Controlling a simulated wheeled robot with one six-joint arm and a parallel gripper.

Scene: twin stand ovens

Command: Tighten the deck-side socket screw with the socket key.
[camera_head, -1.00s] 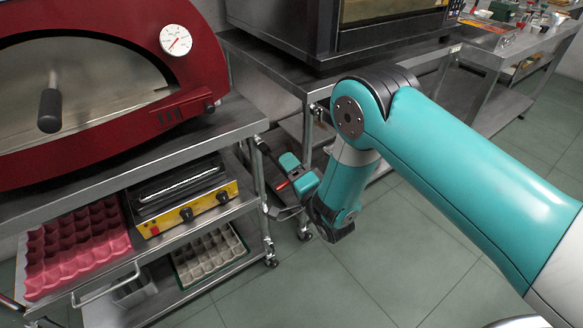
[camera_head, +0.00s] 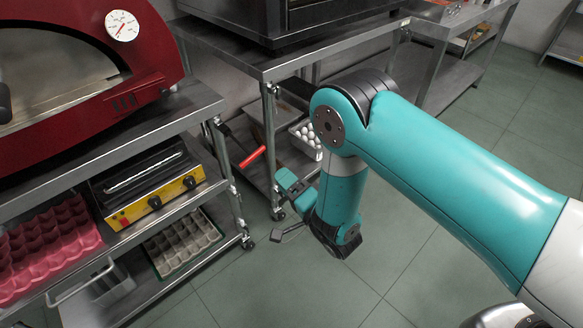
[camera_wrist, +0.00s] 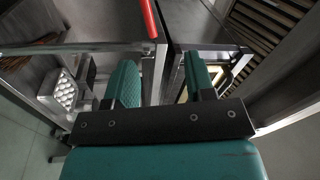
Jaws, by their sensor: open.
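A red handle (camera_head: 252,157) with a dark rod juts out between the two steel stands; it looks like the socket key, but its tip is unclear. In the wrist view, a red bar (camera_wrist: 149,18) shows at the top, beyond the fingertips. My gripper (camera_head: 288,186) hangs below and right of the red handle, apart from it. In the wrist view my gripper (camera_wrist: 160,72) has its two teal fingers spread with nothing between them. I cannot make out the deck-side socket screw in either view.
A red domed oven (camera_head: 75,60) tops the left stand, with a yellow-fronted appliance (camera_head: 165,198) on the shelf below. A dark oven (camera_head: 250,18) tops the right stand (camera_head: 240,62). An egg tray (camera_head: 307,140) sits on its lower shelf. The tiled floor (camera_head: 440,175) is open at right.

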